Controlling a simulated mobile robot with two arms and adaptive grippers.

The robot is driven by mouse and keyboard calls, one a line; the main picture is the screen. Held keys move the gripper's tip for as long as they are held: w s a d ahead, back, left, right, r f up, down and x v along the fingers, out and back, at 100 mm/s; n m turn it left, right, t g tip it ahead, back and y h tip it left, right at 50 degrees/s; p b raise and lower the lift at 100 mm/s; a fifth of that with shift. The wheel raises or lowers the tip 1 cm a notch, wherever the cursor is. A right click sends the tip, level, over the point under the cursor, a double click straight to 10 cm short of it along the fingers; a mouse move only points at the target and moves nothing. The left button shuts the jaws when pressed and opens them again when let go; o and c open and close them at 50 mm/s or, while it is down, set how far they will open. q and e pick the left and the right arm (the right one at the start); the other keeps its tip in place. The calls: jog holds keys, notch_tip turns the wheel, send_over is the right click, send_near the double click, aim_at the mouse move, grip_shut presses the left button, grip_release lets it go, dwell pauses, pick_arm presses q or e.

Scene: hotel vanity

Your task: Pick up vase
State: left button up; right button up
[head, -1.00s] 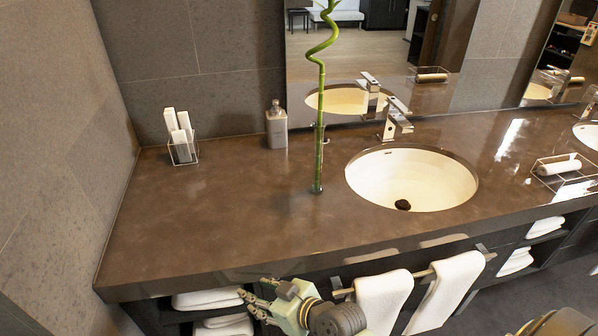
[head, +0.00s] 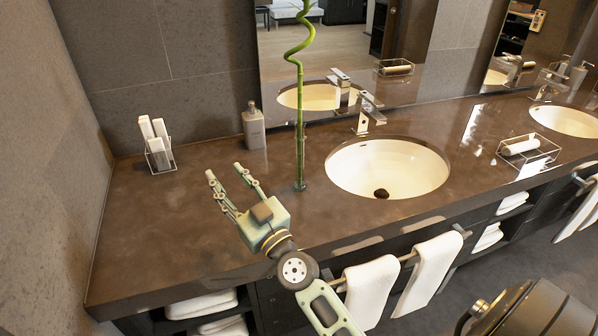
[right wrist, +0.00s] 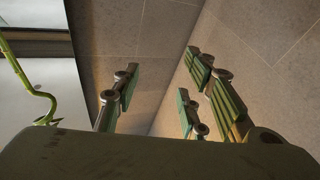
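The vase (head: 300,172) is a slim, clear piece standing upright on the brown counter, left of the near sink. A tall green bamboo stalk (head: 299,95) with a curled top rises from it. My right gripper (head: 224,171) is over the counter, to the left of the vase and apart from it. Its fingers are spread, with nothing between them. In the right wrist view the open fingers (right wrist: 160,92) point toward the tiled wall. The curled stalk shows at the left edge there; the vase itself is hidden. My left gripper is not in view.
A grey soap bottle (head: 254,127) stands behind, near the mirror. A wire holder with white items (head: 157,148) is at the back left. The near sink (head: 388,168) and its faucet (head: 366,115) are right of the vase. The counter's left part is clear.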

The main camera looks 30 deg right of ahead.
jog(key=w+d+r+m+h, duration=0.2)
jog(key=w+d+m+h, duration=0.3)
jog(key=d+h, duration=0.4)
jog(key=m+g+h, duration=0.6)
jog(key=m+g, duration=0.1)
jog(key=g, duration=0.1)
send_near(299, 144)
jog(key=x, duration=0.4)
jog(key=shift+w+f+h, duration=0.15)
jog(key=shift+f+h, duration=0.05)
jog(key=shift+h, duration=0.1)
jog(key=x, duration=0.7)
jog(key=shift+w+d+p, duration=0.1)
jog(key=shift+p, duration=0.2)
grip_shut()
